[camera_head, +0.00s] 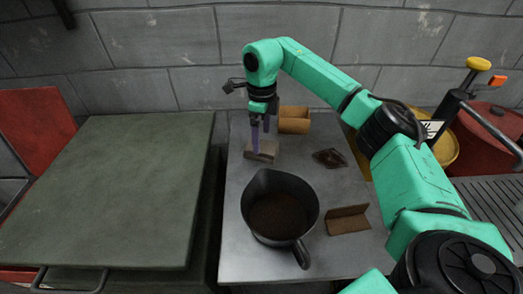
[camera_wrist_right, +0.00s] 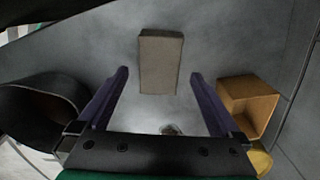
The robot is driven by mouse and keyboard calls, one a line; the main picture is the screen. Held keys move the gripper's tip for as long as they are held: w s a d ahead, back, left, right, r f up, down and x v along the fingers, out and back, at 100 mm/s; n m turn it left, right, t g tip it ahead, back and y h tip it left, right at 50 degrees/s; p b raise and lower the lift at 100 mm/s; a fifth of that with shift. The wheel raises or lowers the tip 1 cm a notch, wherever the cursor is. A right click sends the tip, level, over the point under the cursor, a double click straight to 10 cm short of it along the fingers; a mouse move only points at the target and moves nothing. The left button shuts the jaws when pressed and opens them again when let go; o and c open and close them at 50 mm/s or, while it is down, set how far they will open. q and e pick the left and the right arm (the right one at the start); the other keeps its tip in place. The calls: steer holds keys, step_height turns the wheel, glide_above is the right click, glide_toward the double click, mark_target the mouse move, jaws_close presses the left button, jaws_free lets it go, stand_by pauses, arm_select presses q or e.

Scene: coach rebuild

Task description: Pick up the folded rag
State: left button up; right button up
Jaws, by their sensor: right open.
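A grey-beige rectangular block, which looks like the folded rag (camera_head: 267,154), lies on the metal worktop (camera_head: 240,210) toward its back left. In the right wrist view the rag (camera_wrist_right: 161,62) lies ahead of and between the finger lines, its long side running roughly along them. My right gripper (camera_head: 260,140) points down at the rag with its purple fingers apart and nothing held. One finger hides part of the rag in the head view. Whether the fingertips touch it, I cannot tell. My left gripper is not in view.
A dark pan (camera_head: 279,205) stands in front, its handle toward me. An orange-brown box (camera_head: 294,120) is behind right of the rag. A dark brown item (camera_head: 330,158) and a brown angled piece (camera_head: 348,220) lie right. A green-topped surface (camera_head: 110,190) is left, across a gap.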

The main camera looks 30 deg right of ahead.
mark_target(262, 146)
step_height(262, 146, down, 5)
steer(key=shift+r, duration=0.2)
steer(key=c, duration=1.3)
steer(key=shift+o, duration=0.2)
steer(key=shift+r, duration=0.1)
